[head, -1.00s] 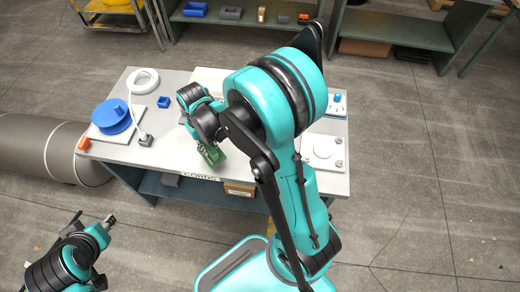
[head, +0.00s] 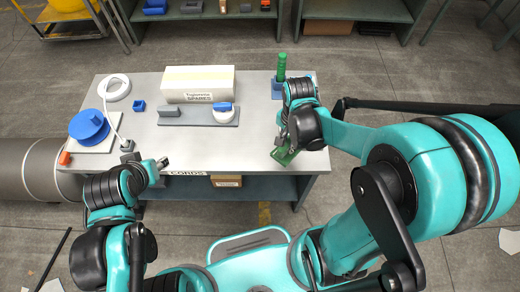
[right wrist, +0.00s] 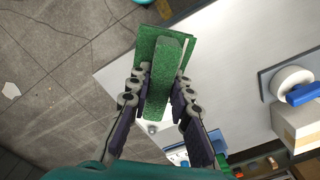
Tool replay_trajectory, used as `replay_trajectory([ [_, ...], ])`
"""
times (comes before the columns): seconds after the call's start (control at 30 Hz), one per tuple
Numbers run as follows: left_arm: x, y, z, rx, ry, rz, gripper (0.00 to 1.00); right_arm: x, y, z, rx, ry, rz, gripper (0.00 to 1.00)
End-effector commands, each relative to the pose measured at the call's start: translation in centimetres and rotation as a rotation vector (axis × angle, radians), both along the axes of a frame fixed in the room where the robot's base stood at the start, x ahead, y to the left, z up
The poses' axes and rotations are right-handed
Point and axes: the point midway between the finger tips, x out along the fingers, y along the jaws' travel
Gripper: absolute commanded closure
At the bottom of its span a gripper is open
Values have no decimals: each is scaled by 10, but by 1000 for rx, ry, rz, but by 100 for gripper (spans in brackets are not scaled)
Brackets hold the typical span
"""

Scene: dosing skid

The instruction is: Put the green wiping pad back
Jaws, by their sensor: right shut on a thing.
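The green wiping pad (head: 285,155) is a flat green plate with a raised green grip block, seen clearly in the right wrist view (right wrist: 165,65). My right gripper (head: 285,138) is shut on the block, one finger on each side, in the right wrist view (right wrist: 161,90). It holds the pad near the table's front right corner. I cannot tell whether the pad touches the table. My left gripper (head: 161,163) is empty at the table's front edge, left of the middle; its finger opening is too small to tell.
The table (head: 220,145) bears a white spares box (head: 197,90), a grey board (head: 184,117) with a blue-and-white item (head: 223,112), a blue reel (head: 88,126), a small blue bin (head: 138,106) and a green cylinder (head: 281,68). The table's front middle is clear.

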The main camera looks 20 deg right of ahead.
Motion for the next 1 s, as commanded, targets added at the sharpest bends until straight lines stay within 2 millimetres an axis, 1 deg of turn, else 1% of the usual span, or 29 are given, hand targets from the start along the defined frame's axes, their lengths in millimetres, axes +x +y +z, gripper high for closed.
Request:
replay_trajectory([
  [0.07,0,0,-1,0,0,0,60,0,2,-2,0,0,-41,100],
  [0.13,0,0,-7,0,0,0,60,7,9,-9,0,0,-53,100],
  [0.4,0,0,-31,0,0,0,60,54,53,-49,0,0,-50,100],
  [0.5,0,0,-37,0,0,0,60,67,66,-60,0,0,-50,100],
  [0.6,0,0,-40,0,0,0,60,77,74,-66,0,0,-52,100],
  [0.77,0,0,-42,0,0,0,60,81,79,-72,0,0,-53,100],
  [0.87,0,0,-49,0,0,0,60,81,78,-84,0,0,-53,100],
  [1.0,0,0,-59,0,0,0,60,81,78,-107,0,0,-53,100],
])
